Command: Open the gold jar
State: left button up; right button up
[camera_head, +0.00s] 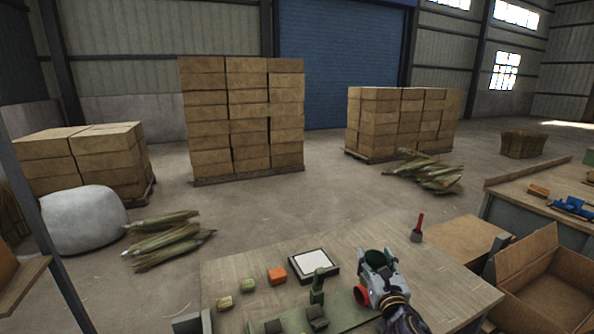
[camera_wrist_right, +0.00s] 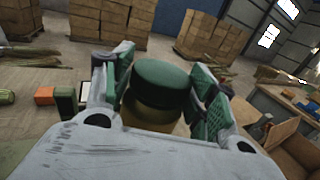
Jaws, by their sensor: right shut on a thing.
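The gold jar (camera_wrist_right: 148,112) is between the fingers of my right gripper (camera_wrist_right: 166,66) in the right wrist view. Its body is dull gold-brown, with a wide dark green lid (camera_wrist_right: 165,76) on top. The green finger pads stand on both sides of it, and the gripper is shut on it. My palm hides the jar's lower part. In the head view my right gripper (camera_head: 377,268) is over the right part of the workbench (camera_head: 240,275), and the jar is mostly hidden by the fingers. My left gripper is not in view.
On the bench are a white-topped dark tray (camera_head: 314,262), an orange block (camera_head: 277,276), small green blocks (camera_head: 248,285), a green upright fixture (camera_head: 318,287) and a red-handled tool (camera_head: 418,230). An open cardboard box (camera_head: 545,300) stands to the right.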

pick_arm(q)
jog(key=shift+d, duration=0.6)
pick_arm(e)
jog(key=s+f, duration=0.7)
jog(key=f, duration=0.5)
jog(key=shift+s+f, duration=0.2)
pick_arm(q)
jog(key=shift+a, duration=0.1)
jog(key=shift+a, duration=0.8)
pick_arm(e)
jog(key=s+a+r+n+g+y, duration=0.1)
jog(key=a+n+y, duration=0.3)
jog(key=a, duration=0.4)
jog(key=s+a+r+n+g+y, duration=0.2)
jog(key=a+r+n+g+y, duration=0.1)
jog(key=a+y, duration=0.4)
jog(key=shift+s+a+r+n+y, duration=0.2)
jog(key=shift+a+r+n+y, duration=0.1)
jog(key=shift+a+r+n, duration=0.3)
